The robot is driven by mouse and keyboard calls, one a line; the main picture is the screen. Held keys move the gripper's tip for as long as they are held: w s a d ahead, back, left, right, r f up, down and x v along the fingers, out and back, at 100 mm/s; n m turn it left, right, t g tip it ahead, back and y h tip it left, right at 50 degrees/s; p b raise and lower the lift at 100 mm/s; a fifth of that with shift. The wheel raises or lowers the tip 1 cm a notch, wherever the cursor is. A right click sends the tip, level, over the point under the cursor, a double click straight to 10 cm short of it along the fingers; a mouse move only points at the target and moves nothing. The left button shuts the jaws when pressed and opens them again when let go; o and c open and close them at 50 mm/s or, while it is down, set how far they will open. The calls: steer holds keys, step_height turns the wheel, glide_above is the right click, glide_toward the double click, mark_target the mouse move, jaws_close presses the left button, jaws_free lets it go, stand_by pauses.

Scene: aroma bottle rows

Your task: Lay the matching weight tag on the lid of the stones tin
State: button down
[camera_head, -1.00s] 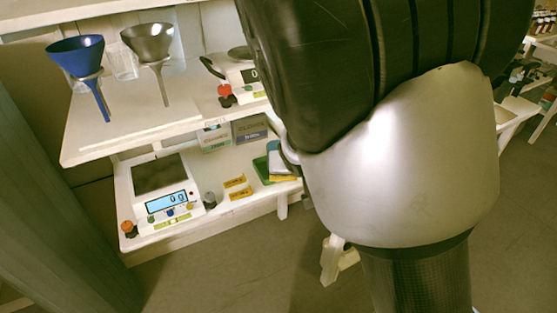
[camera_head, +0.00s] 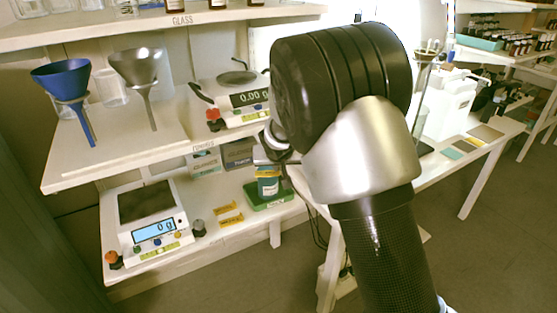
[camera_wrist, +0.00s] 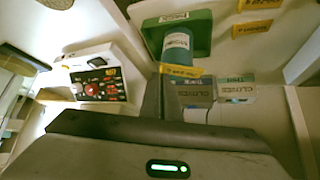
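A teal tin (camera_head: 268,188) with a pale lid band stands in a green tray (camera_head: 284,202) on the lower shelf. In the wrist view the tin (camera_wrist: 179,40) stands within the green tray (camera_wrist: 205,30); its lettering is too small to read. My gripper (camera_wrist: 172,76) appears shut on a yellow tag (camera_wrist: 182,71), which shows at the fingertips beside the tin in the picture. In the head view the yellow tag (camera_head: 268,172) overlaps the tin's upper part. I cannot tell whether it touches the lid. Two other yellow tags (camera_head: 228,207) (camera_head: 231,220) lie on the shelf.
A scale (camera_head: 152,216) reading 0 g stands left on the lower shelf, with a grey weight (camera_head: 198,228) next to it. Small boxes (camera_head: 238,153) stand behind. The upper shelf above holds funnels (camera_head: 62,80) and another scale (camera_head: 240,97), limiting headroom.

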steer(key=w, duration=0.4)
steer(key=shift+a+f, duration=0.15)
steer(key=shift+f, duration=0.15)
steer(key=shift+s, duration=0.1)
steer(key=shift+f+b, duration=0.4)
steer(key=shift+b, duration=0.25)
steer(key=c, duration=2)
jaws_free()
steer(key=shift+r, duration=0.1)
